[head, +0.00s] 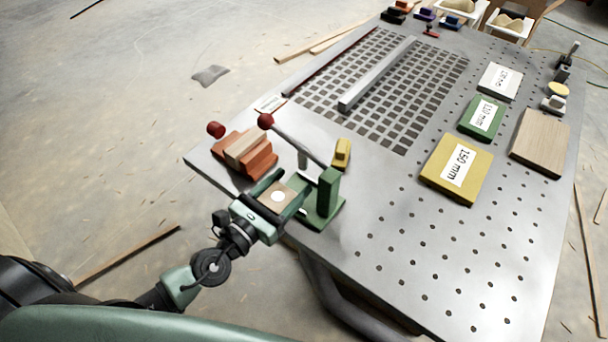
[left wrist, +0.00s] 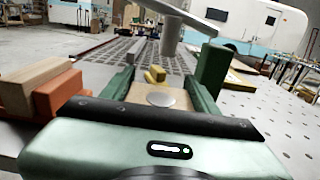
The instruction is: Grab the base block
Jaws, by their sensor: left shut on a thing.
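A light wooden block (head: 279,189) with a white round spot on top, which I take for the base block, is between the fingers of my left gripper (head: 280,192) at the table's near left edge. The left gripper is shut on it. In the left wrist view the block (left wrist: 138,93) shows between the two green fingers, its white disc near the palm. A green press (head: 328,192) with a grey lever and red knob stands just right of the gripper. I cannot tell whether the block touches the press or table. My right gripper is out of view.
Orange and wooden blocks (head: 245,152) lie close left of the gripper. A small yellow block (head: 342,150) lies beyond the press. A grey bar (head: 376,75) lies on the slotted area. A yellow 150 mm plate (head: 455,170) is at right. The perforated near right table is clear.

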